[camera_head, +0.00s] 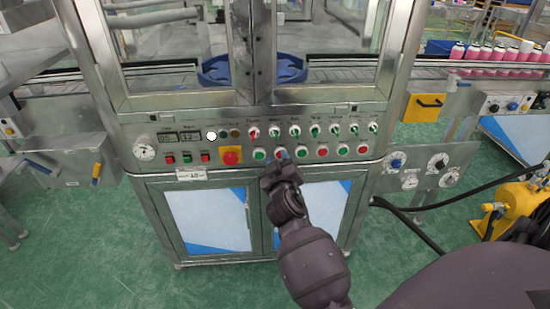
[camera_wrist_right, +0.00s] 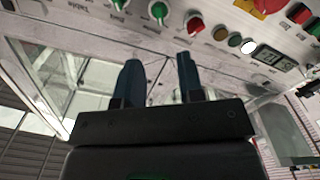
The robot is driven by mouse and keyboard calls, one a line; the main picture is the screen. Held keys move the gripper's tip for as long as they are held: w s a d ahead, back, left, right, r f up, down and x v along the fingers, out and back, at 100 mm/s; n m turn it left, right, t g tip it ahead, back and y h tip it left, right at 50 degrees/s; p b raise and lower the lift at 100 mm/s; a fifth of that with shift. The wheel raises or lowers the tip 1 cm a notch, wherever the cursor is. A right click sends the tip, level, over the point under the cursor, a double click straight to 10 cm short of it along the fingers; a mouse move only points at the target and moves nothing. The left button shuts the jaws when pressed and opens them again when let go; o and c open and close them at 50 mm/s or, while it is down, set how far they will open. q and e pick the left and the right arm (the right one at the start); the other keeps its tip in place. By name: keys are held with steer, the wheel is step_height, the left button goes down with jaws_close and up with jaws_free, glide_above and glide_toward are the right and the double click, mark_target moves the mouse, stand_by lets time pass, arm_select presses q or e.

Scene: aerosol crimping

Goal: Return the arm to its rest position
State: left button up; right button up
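My right arm reaches up from the lower right in the head view. Its dark gripper (camera_head: 278,168) is in front of the crimping machine's control panel (camera_head: 215,172), just below the lower row of round buttons. In the right wrist view the two fingers (camera_wrist_right: 159,62) stand apart with nothing between them. The panel's knobs (camera_wrist_right: 158,12) show beyond the fingertips. I cannot tell whether a fingertip touches the panel. My left arm and gripper are not in view.
A red emergency button on a yellow plate (camera_head: 231,156) is left of the gripper. Glazed doors (camera_head: 325,80) are above. A conveyor with pink cans (camera_head: 490,54) is at right. A yellow pump (camera_head: 520,207) and black hoses (camera_head: 420,207) lie lower right. Green floor (camera_head: 110,250) is clear at left.

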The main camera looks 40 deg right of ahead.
stand_by(0.3)
steer(key=s+a+f+n+y+p, duration=0.1)
steer(key=s+a+f+y+p, duration=0.1)
steer(key=s+a+f+y, duration=0.45)
steer(key=s+a+f+g+y+p, duration=0.1)
steer(key=s+f, duration=0.3)
steer(key=s, duration=0.7)
steer(key=s+a+f+g+y+p, duration=0.1)
steer(key=s+a+f+g+y, duration=0.1)
steer(key=s, duration=1)
step_height(320, 180, down, 2)
steer(key=shift+s+a+f+g, duration=0.1)
steer(key=shift+s+a+g, duration=0.1)
steer(key=shift+a+g, duration=0.35)
steer(key=shift+d, duration=0.1)
